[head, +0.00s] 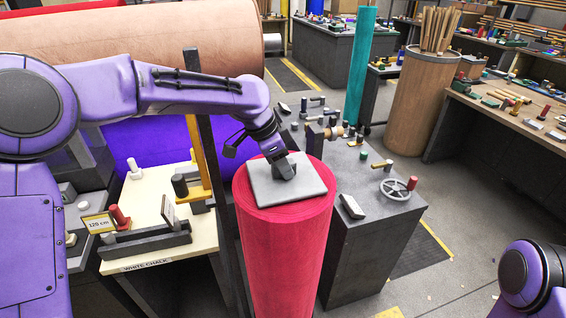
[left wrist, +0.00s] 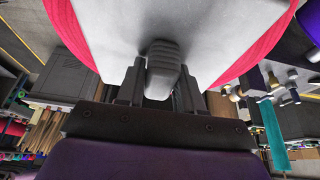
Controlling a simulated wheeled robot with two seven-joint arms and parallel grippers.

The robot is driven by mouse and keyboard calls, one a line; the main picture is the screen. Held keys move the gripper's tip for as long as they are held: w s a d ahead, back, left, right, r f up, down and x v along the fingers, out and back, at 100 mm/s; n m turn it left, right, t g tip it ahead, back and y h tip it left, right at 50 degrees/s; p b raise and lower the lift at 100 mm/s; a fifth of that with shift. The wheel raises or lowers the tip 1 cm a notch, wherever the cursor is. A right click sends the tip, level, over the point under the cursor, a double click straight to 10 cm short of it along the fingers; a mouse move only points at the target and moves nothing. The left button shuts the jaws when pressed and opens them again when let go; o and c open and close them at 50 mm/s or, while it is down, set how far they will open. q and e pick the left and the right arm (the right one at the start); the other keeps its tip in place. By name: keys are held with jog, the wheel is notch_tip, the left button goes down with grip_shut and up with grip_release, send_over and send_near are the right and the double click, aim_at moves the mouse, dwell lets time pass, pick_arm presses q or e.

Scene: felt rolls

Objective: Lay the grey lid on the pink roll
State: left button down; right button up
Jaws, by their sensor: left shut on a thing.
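The grey lid (head: 308,187) is a flat square plate over the top of the pink roll (head: 285,260), which stands upright. The lid looks level and lies within or close to the roll's rim; I cannot tell for sure whether it touches. My left gripper (head: 283,170) comes down on it from above and is shut on its knob. My right gripper is out of view.
A dark grey workbench (head: 365,230) with tools and a handwheel (head: 398,189) stands right beside the roll. A teal roll (head: 360,65) and a bin of sticks (head: 415,105) stand behind. Floor at right is open.

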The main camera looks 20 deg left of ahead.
pick_arm(q)
jog(key=shift+f, duration=0.15)
jog(key=c, duration=0.6)
grip_release()
jog(key=shift+w+f, duration=0.1)
jog(key=shift+w, duration=0.15)
jog(key=shift+c, duration=0.2)
jog(key=shift+s, duration=0.1)
jog(key=shift+s, duration=0.1)
jog(key=shift+a+r, duration=0.15)
jog(key=shift+r, duration=0.25)
jog(key=b+v, duration=0.2)
jog(key=v, duration=0.7)
jog(key=shift+r, duration=0.35)
jog(key=shift+s, duration=0.1)
